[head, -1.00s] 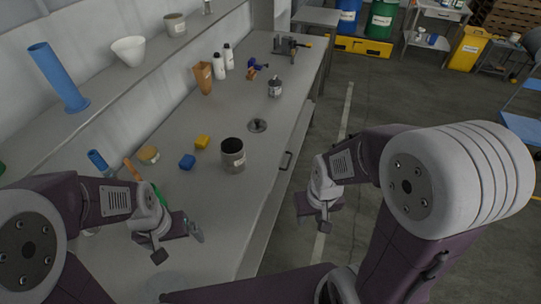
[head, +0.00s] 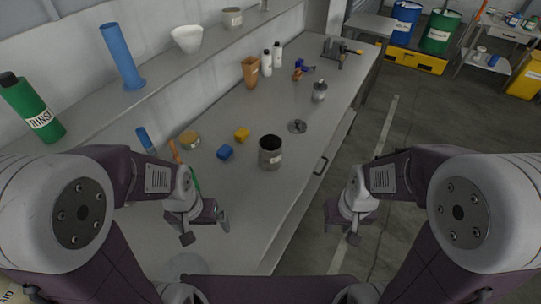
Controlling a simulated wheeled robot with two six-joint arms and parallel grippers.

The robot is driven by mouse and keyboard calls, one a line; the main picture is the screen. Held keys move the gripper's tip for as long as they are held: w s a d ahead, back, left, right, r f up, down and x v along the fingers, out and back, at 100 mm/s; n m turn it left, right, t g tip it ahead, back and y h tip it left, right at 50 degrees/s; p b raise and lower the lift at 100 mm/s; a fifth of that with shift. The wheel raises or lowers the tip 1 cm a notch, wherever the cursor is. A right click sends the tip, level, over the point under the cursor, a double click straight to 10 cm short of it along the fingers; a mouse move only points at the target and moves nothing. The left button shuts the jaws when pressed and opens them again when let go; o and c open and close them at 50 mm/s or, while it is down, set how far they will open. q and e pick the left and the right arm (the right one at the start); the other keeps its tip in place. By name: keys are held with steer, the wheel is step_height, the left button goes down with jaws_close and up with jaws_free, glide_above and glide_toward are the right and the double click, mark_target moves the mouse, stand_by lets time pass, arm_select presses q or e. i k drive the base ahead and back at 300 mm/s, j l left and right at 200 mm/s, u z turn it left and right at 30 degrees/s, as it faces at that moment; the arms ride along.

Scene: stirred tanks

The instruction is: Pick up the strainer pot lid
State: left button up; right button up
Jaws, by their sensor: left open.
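The strainer pot lid (head: 297,126), a small dark grey round disc with a knob, lies flat on the grey bench near its right edge. A grey open pot (head: 270,153) with a label stands upright in front of it, apart from it. My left gripper (head: 205,229) is open and empty over the near part of the bench, well short of the lid. My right gripper (head: 345,224) hangs beyond the bench's right edge, over the floor, apart from the lid. Its fingers are not clear enough to tell whether they are open.
A blue block (head: 225,152), a yellow block (head: 242,134) and a tan-lidded jar (head: 190,140) stand left of the pot. A labelled grey canister (head: 319,91) stands behind the lid. The bench around the lid is clear.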

mark_target(295, 126)
steer(key=i+l+u, duration=0.4)
steer(key=l+u, duration=0.2)
steer(key=i+l+u, duration=0.25)
steer(key=l, duration=0.15)
steer(key=l+u, duration=0.6)
steer(key=l, duration=0.2)
steer(key=l+u, duration=0.3)
steer(key=l, duration=0.15)
steer(key=i, duration=0.05)
